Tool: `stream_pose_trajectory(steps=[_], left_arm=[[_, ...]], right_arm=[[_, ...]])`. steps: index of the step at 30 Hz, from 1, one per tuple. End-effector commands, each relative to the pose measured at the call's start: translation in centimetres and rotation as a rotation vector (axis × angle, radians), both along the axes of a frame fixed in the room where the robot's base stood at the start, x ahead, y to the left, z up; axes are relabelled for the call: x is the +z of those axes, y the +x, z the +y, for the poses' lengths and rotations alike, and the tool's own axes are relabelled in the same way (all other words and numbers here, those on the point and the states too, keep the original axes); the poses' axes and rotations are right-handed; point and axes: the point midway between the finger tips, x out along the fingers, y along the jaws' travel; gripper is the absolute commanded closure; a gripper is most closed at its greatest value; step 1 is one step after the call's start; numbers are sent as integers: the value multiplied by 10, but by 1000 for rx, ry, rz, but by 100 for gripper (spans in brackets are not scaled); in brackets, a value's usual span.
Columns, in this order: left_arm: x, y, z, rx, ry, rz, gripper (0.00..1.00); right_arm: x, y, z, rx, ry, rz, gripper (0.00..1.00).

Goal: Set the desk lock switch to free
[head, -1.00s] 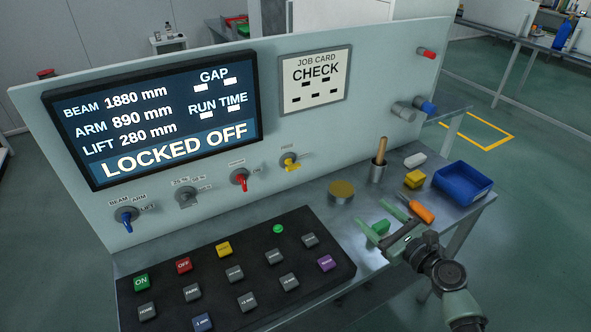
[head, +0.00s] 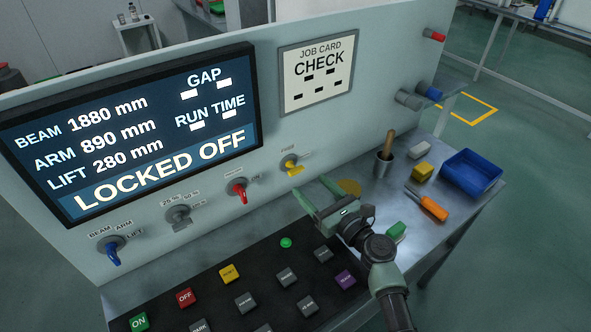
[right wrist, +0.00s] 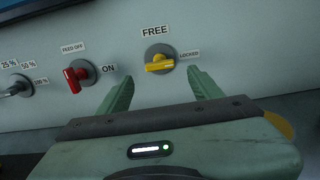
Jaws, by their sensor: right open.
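The yellow desk lock switch (head: 291,166) is on the upright panel, right of the red switch. In the right wrist view the yellow switch (right wrist: 160,63) has a FREE label above it and a LOCKED label to its right. Its yellow handle lies nearly level, in line with LOCKED rather than FREE. My right gripper (head: 313,185) is open and empty, just in front of and below the switch. In the wrist view its fingertips (right wrist: 160,80) stand to either side below the knob, apart from it. My left gripper is not in view.
The screen (head: 130,135) reads LOCKED OFF. The red feed switch (head: 238,190) sits close left of the yellow one. A button box (head: 255,260) lies below. A blue tray (head: 468,175), an orange-handled tool (head: 433,208) and a green block (head: 397,230) are on the desk at right.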

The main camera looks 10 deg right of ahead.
Motion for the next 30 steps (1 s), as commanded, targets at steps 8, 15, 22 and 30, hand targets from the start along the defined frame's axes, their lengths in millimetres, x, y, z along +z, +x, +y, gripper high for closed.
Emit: stream_pose_trajectory(steps=[8,15,22,30], left_arm=[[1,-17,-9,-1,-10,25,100],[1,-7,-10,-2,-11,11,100],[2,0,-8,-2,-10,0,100],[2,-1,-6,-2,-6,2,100]], right_arm=[[1,43,18,1,1,-2,35],[1,59,24,1,-2,-1,35],[0,60,25,0,-2,-1,35],[1,60,25,0,-1,0,97]])
